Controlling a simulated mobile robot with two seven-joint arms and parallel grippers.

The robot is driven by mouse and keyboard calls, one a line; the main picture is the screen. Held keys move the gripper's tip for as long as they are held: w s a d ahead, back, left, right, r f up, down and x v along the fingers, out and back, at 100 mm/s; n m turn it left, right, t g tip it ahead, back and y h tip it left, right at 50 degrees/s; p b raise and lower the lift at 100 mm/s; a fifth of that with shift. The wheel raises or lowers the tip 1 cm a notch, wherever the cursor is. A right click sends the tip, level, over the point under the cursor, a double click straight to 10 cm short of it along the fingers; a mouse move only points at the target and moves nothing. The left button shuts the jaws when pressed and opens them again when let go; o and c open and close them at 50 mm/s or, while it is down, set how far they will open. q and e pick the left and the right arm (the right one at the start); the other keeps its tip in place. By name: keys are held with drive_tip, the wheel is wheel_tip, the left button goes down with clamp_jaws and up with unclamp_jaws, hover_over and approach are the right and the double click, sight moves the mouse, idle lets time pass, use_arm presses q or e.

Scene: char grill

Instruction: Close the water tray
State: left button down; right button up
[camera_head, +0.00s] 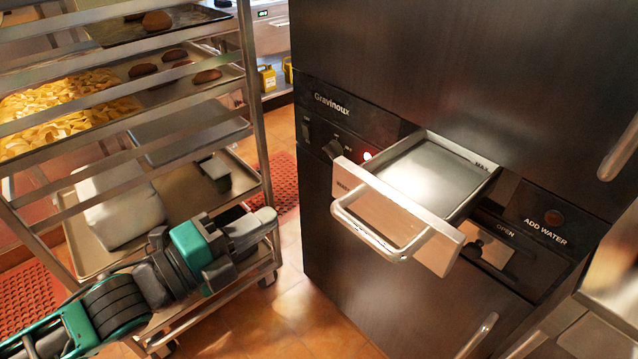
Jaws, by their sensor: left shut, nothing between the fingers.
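The water tray (453,245) is a shallow metal drawer with a pale front panel and a looped handle (377,243). It is pulled out of the dark Gravinoux cabinet (375,284), open at the top, with its inside showing. My left gripper (268,215) is at the end of the green and grey arm from the lower left. It is shut and empty, left of the tray handle and clearly apart from it, in front of the rack. Its fingertips are small and hard to make out. My right gripper is not in view.
A metal rack (256,110) with trays of fries (60,105) and patties stands at the left, close behind my left arm. A cabinet door handle (620,150) sticks out at the right. Open tiled floor (290,310) lies between rack and cabinet.

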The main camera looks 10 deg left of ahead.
sight(335, 178)
use_arm(q)
drive_tip(key=x, duration=1.1)
drive_tip(key=shift+w+d+p, duration=0.15)
drive_tip(key=shift+w+p, duration=0.1)
drive_tip(key=shift+p, duration=0.15)
drive_tip(key=b+x, duration=0.1)
drive_tip(key=x, duration=1.3)
drive_tip(key=shift+b, duration=0.4)
drive_tip(key=shift+f, duration=0.1)
